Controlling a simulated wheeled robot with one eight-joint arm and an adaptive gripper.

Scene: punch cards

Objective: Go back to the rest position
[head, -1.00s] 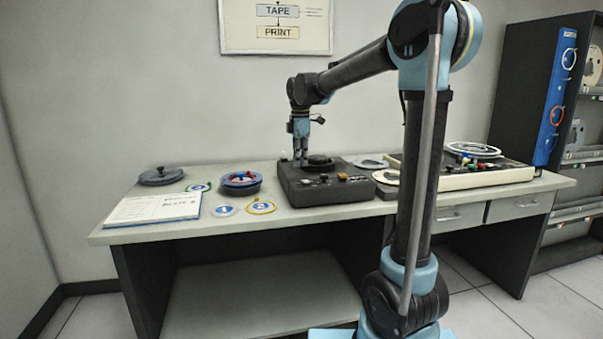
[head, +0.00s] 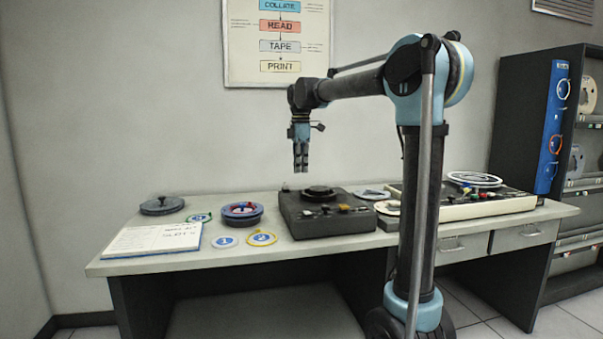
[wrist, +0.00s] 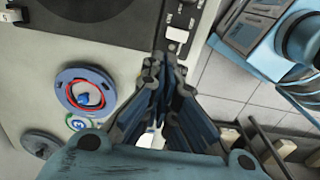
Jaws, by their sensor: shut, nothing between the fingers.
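My gripper (head: 301,168) hangs pointing down above the black tabletop machine (head: 327,217), clear of it. Its fingers are together and hold nothing. In the wrist view my gripper (wrist: 165,88) shows its fingers closed, with the machine's dark panel and the table edge beyond.
A cream console (head: 460,205) stands right. A dark rack (head: 580,120) is at far right.

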